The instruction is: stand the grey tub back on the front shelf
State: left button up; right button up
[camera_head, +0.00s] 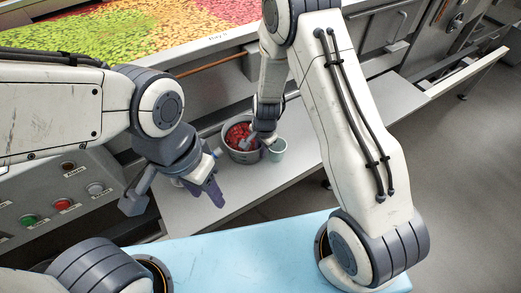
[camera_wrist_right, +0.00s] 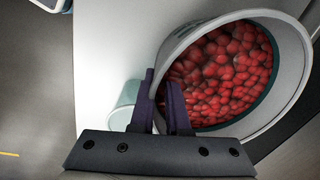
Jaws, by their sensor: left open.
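The grey tub (camera_head: 231,153), full of red candies, is at the shelf (camera_head: 285,180) in the head view; I cannot tell whether its base touches the shelf. My right gripper (camera_head: 262,138) is at the tub's right side. In the right wrist view its dark fingers (camera_wrist_right: 162,95) straddle the rim of the grey tub (camera_wrist_right: 185,42), one outside and one inside, and look shut on the wall. My left gripper (camera_head: 208,189) is open and empty, in front of the tub and to its left.
A small pale green cup (camera_head: 277,152) stands close to the tub's right; it also shows in the right wrist view (camera_wrist_right: 122,107). A bin of coloured candies (camera_head: 150,35) lies behind. A button panel (camera_head: 65,200) is at left. The shelf's right part is clear.

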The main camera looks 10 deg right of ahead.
jog(key=shift+o, duration=0.5)
jog(key=shift+r, duration=0.1)
jog(key=shift+r, duration=0.2)
jog(key=s+a+r+n+p, duration=0.2)
jog(key=s+r+n+p, duration=0.15)
jog(key=r, duration=1.25)
jog(key=s+a+r+n, duration=0.1)
jog(key=s+r+n, duration=0.3)
jog(key=s, duration=0.3)
jog(key=s+a+r+n, duration=0.1)
jog(key=s+r+n, duration=0.3)
jog(key=s+n, duration=0.2)
jog(key=s+a+r+n+g, duration=0.1)
jog(key=s+r+n, duration=0.3)
jog(key=s, duration=0.4)
jog(key=shift+r+n, duration=0.25)
jog(key=shift+n, duration=0.4)
